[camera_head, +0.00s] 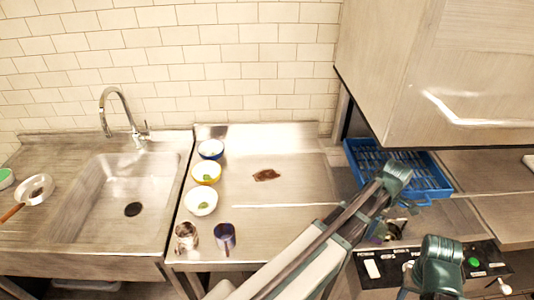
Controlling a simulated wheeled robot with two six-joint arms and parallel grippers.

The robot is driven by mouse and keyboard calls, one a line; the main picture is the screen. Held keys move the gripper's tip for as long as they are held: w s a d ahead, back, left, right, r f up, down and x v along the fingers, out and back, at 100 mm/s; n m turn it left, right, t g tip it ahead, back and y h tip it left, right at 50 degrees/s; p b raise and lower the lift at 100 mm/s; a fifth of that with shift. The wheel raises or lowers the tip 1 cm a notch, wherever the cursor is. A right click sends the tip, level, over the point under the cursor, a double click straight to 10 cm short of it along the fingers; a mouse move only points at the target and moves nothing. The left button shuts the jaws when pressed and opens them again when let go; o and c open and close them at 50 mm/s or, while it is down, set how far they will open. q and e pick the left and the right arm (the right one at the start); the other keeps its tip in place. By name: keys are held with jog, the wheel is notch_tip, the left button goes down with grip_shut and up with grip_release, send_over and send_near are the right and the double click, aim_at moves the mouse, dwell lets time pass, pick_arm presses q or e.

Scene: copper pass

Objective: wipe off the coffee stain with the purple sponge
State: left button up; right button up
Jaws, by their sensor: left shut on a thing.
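The coffee stain (266,175) is a small dark brown patch on the steel counter, right of the bowls. My left arm reaches across to the right, and my left gripper (392,228) is low at the counter's right end, in front of the blue rack. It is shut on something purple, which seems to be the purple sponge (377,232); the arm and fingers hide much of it. The gripper is well to the right of the stain and nearer to me. My right gripper is not clearly in view.
A blue rack (436,194) stands at the right under a cabinet (440,75). Left of the stain are a blue bowl (211,149), a yellow bowl (206,173), a white bowl (201,203), a metal cup (187,236) and a purple mug (225,238). Counter around the stain is clear.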

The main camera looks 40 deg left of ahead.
pick_arm(q)
jog(key=w+a+r+n+p, duration=0.1)
jog(key=w+a+n, duration=0.15)
jog(key=a, duration=0.65)
jog(key=w+a+n, duration=0.1)
jog(key=w+a, duration=0.3)
jog(key=a, duration=0.6)
jog(key=s+a+n, duration=0.1)
jog(key=a, duration=1)
jog(key=a+r+n+p, duration=0.1)
jog(key=a+n, duration=0.1)
jog(key=a, duration=0.9)
jog(key=shift+s+a+r, duration=0.15)
jog(key=shift+s+r, duration=0.1)
jog(key=shift+s, duration=0.1)
jog(key=shift+f, duration=0.1)
